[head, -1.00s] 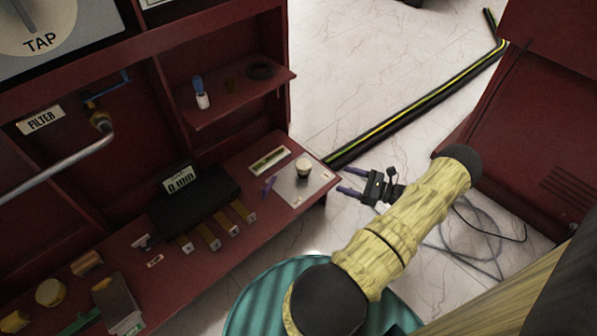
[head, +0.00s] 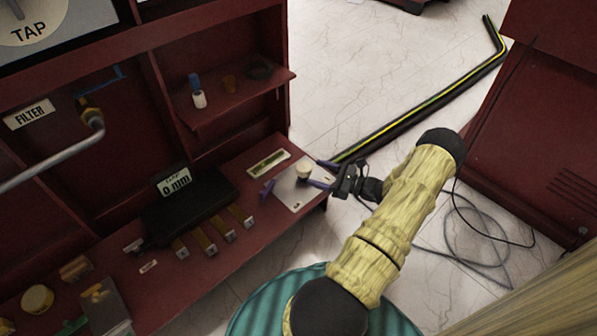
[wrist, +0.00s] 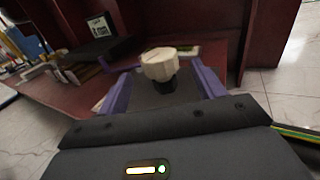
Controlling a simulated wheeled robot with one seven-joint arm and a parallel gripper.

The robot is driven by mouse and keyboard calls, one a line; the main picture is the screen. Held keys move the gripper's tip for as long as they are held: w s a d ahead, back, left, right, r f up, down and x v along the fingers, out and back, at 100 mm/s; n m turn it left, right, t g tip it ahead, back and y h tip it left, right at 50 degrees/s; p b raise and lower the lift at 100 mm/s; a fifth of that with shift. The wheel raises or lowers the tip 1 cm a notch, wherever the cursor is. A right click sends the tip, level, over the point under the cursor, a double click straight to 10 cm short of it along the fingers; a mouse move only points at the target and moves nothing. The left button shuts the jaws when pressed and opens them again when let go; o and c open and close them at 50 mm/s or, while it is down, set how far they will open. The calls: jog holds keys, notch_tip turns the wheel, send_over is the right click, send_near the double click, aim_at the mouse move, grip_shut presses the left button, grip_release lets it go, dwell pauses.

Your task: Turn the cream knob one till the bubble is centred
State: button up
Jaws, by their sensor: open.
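The cream knob (head: 303,172) stands on a pale plate (head: 296,196) at the right end of the red bench. In the wrist view the cream knob (wrist: 159,64) sits on a dark stem between my two purple fingers. My gripper (head: 318,173) is open, with its fingers on either side of the knob; I cannot tell whether they touch it. A level vial (head: 268,161) in a pale frame lies behind the plate. Its bubble is too small to make out. In the wrist view the level (wrist: 187,50) is partly hidden behind the knob.
A black gauge box (head: 190,205) with a "0 mm" display (head: 175,181) stands left of the plate. A small purple piece (head: 267,189) lies at the plate's left edge. A shelf (head: 235,95) with small items hangs above. A striped black-and-yellow floor strip (head: 430,105) runs behind my arm.

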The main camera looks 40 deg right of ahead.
aim_at(299, 164)
jog(key=b+x, duration=0.3)
jog(key=x, duration=0.3)
jog(key=shift+w+a+f, duration=0.1)
jog(key=shift+w+a, duration=0.1)
jog(key=shift+w, duration=0.15)
jog(key=shift+w+a, duration=0.2)
jog(key=shift+w, duration=0.15)
jog(key=c, duration=1)
jog(key=shift+d+r+m+t+h+p, duration=0.1)
jog(key=shift+r+m+t+h+p, duration=0.35)
jog(key=shift+h+p, duration=0.4)
